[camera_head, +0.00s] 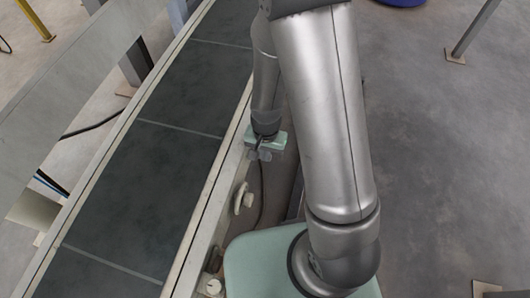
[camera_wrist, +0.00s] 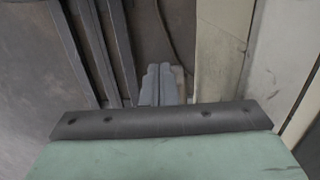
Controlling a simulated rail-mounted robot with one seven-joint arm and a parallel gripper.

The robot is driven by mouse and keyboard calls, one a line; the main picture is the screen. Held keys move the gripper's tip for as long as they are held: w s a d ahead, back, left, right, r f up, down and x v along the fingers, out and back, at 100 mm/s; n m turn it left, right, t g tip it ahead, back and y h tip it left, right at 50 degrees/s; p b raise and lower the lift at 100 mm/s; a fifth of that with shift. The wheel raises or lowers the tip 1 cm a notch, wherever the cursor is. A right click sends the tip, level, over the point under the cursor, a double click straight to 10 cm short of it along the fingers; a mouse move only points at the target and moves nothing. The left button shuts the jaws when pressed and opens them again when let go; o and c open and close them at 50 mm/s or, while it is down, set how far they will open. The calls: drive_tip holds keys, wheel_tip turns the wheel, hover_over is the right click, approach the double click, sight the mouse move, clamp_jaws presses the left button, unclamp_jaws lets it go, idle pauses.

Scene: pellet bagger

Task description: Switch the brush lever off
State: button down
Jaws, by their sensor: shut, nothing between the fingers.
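My gripper (camera_head: 262,155) is beside the right side rail of the conveyor in the head view, below the end of my silver arm. In the wrist view its grey fingers (camera_wrist: 160,84) are together, with nothing visible held. A pale curved handle (camera_head: 242,197) sticks out from the rail, nearer the camera than my gripper and apart from it. I cannot tell whether this is the brush lever or which position it is in. A small beige part (camera_wrist: 181,82) shows partly hidden behind the fingers in the wrist view; I cannot tell what it is.
The dark conveyor belt (camera_head: 165,150) runs diagonally on the left, empty. A small pale fitting (camera_head: 210,285) is on the rail at the bottom. A dark cable (camera_head: 261,200) hangs beside the rail. Grey floor on the right is mostly clear, with a metal post (camera_head: 474,30) at the top.

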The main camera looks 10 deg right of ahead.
drive_tip(key=shift+w, duration=0.1)
idle(0.3)
drive_tip(key=r+p, duration=0.4)
drive_tip(key=r, duration=0.1)
drive_tip(key=shift+w+d+r+p, duration=0.1)
drive_tip(key=shift+w+d+p, duration=0.1)
drive_tip(key=shift+w+p, duration=0.1)
drive_tip(key=s+a+r+p, duration=0.2)
drive_tip(key=s+r, duration=0.3)
drive_tip(key=r, duration=0.2)
drive_tip(key=shift+a+p, duration=0.25)
drive_tip(key=shift+p, duration=0.15)
